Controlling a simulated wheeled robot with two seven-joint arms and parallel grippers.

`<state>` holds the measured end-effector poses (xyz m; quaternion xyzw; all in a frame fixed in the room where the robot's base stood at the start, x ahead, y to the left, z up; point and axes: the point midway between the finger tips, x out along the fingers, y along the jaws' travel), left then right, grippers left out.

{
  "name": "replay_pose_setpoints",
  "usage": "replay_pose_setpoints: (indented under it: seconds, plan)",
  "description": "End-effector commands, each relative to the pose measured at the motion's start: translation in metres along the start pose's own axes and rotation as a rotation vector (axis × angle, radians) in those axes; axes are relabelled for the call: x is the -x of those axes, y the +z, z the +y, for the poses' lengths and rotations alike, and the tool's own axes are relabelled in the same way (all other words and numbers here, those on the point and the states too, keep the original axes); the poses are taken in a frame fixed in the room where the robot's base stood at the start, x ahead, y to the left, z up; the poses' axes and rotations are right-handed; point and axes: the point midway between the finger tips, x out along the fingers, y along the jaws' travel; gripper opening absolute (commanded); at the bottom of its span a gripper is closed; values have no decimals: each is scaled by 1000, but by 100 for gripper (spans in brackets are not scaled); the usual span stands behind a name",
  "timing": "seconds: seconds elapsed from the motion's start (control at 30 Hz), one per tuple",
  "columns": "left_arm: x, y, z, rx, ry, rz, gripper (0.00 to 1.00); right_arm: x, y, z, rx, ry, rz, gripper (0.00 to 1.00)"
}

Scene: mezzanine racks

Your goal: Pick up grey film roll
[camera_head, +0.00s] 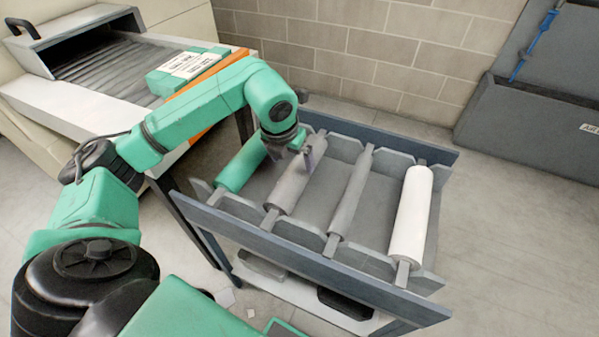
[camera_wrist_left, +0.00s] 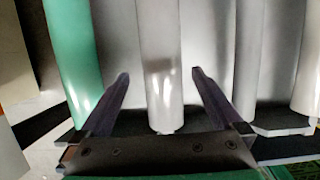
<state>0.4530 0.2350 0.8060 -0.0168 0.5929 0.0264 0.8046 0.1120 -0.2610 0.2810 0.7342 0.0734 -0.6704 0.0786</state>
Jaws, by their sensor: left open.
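The grey film roll (camera_head: 291,192) lies in the rack (camera_head: 330,267), second from the left, with its bar ends in the notched supports. In the left wrist view the grey film roll (camera_wrist_left: 160,95) runs up the middle of the picture. My left gripper (camera_head: 306,158) is over the far half of this roll. In the wrist view the left gripper (camera_wrist_left: 160,77) is open, with one finger to each side of the roll and a gap on both sides. A shadow falls on the roll between the fingers. My right gripper is in neither view.
A green roll (camera_head: 240,168) lies just left of the grey one. A thinner grey roll (camera_head: 350,195) and a white roll (camera_head: 411,212) lie to its right. A conveyor machine (camera_head: 60,95) with a green-and-white box (camera_head: 187,70) stands at the left.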

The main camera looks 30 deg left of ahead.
Motion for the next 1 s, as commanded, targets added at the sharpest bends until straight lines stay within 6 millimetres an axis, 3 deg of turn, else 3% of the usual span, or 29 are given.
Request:
replay_pose_setpoints:
  seconds: [0.43, 0.67, 0.7, 0.73, 0.93, 0.97, 1.0]
  plan:
    - [-76, 4, -3, -3, -6, 2, 100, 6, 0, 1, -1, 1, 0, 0]
    - [-83, 5, -3, -5, -4, -1, 100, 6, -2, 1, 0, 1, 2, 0]
    - [-83, 5, -3, -4, -4, -1, 96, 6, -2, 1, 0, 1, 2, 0]
    - [-83, 5, -3, -4, -4, -1, 85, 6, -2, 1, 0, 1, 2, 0]
    - [-82, 5, -3, -4, -5, -1, 8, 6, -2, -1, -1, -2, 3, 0]
    - [-82, 5, -3, -4, -5, -1, 0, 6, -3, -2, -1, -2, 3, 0]
    - [-80, 7, -3, -3, -7, -7, 0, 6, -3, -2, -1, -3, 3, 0]
